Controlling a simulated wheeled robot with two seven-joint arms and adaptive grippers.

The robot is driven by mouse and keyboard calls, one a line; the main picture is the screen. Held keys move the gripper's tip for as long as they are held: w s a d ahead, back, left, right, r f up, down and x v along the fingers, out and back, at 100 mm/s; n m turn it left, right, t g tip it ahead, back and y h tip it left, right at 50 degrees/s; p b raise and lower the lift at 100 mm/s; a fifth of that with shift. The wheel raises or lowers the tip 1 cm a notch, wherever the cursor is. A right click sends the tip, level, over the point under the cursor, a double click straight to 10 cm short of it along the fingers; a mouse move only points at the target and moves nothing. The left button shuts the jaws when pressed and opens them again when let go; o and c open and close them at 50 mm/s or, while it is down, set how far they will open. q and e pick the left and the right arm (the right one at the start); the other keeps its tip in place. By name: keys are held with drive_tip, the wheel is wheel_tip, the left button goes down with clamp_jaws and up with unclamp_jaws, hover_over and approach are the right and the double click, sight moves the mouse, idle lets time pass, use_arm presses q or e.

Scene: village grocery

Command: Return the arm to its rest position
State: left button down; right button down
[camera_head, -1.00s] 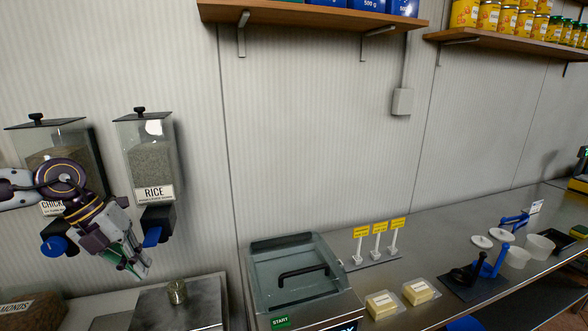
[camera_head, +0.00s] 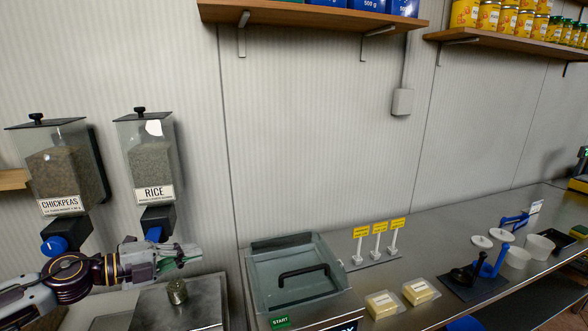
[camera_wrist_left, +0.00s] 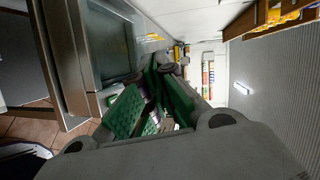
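My left arm comes in low from the left in the head view. Its gripper (camera_head: 188,257) points right, beside and partly above a small metal cup (camera_head: 177,291). The green fingers also show in the left wrist view (camera_wrist_left: 158,90). I see nothing held, but the gap between the fingertips is not clear. The cup stands upright on a steel plate (camera_head: 205,311), apart from the fingers as far as I can tell. My right gripper is not in view.
Chickpeas (camera_head: 70,172) and rice (camera_head: 152,162) dispensers hang on the wall above the arm. A glass-lidded machine (camera_head: 265,275) stands to the right of the cup. Butter packs (camera_head: 381,304) and sign stands (camera_head: 358,258) are further right. The wall space above the machine is clear.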

use_arm(q)
drive_tip(key=w+a+f+n+t+y, duration=0.1)
drive_tip(key=a+f+n+t+y, duration=0.75)
drive_tip(key=n, duration=0.65)
drive_tip(key=s+f+n+g+y, duration=0.5)
drive_tip(key=f+n+y, duration=0.1)
drive_tip(key=f, duration=0.4)
drive_tip(key=s+d+f+n+g+h, duration=0.1)
drive_tip(key=s+d+f+n+g, duration=0.1)
drive_tip(key=s+d+f+g, duration=0.55)
drive_tip(key=s+d+f+n+g+h, duration=0.2)
drive_tip(key=s+d+f, duration=0.2)
drive_tip(key=s, duration=0.7)
wheel_tip(320, 180, down, 34)
drive_tip(key=s+g, duration=0.1)
drive_tip(key=s, duration=0.2)
drive_tip(key=s+a+f, duration=0.2)
drive_tip(key=s+f, duration=0.7)
drive_tip(key=s, duration=0.1)
drive_tip(key=s+a+f+g, duration=0.1)
drive_tip(key=s+a+f, duration=0.1)
drive_tip(key=s+f, duration=0.8)
drive_tip(key=shift+s+a+g+y, duration=0.25)
drive_tip(key=shift+s+g+y, duration=0.1)
drive_tip(key=shift+s, duration=0.4)
